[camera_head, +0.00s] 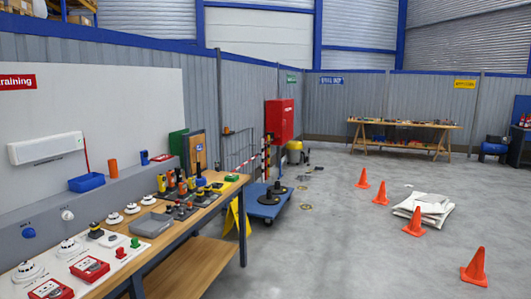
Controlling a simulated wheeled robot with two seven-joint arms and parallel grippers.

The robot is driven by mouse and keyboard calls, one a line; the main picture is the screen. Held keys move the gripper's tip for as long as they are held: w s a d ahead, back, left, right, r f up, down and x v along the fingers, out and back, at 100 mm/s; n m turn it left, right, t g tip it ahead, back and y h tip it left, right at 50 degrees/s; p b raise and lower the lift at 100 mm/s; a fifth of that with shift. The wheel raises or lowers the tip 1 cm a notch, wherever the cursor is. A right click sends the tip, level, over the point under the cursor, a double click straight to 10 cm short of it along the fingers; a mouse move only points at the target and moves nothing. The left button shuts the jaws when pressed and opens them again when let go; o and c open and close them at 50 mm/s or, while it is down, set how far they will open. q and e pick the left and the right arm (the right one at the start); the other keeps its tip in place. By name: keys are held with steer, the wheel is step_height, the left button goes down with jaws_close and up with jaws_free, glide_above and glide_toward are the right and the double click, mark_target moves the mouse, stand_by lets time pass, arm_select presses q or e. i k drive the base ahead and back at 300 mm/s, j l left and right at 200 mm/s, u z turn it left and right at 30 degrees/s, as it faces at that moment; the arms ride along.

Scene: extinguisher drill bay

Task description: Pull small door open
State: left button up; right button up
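Neither of my grippers is in this view. A small brown upright panel (196,151) with a blue mark stands at the far end of the workbench, beside a green box (178,145). I cannot tell which of these the small door is.
A workbench (190,265) with detectors, red call points and tools fills the left. A blue trolley (269,209) and yellow sign (236,216) stand beyond it. Several orange cones (415,223) and white sheets (425,208) lie right.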

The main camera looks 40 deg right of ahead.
mark_target(197, 145)
steer(key=z, duration=0.9)
steer(key=i+l, duration=0.1)
steer(key=i, duration=0.7)
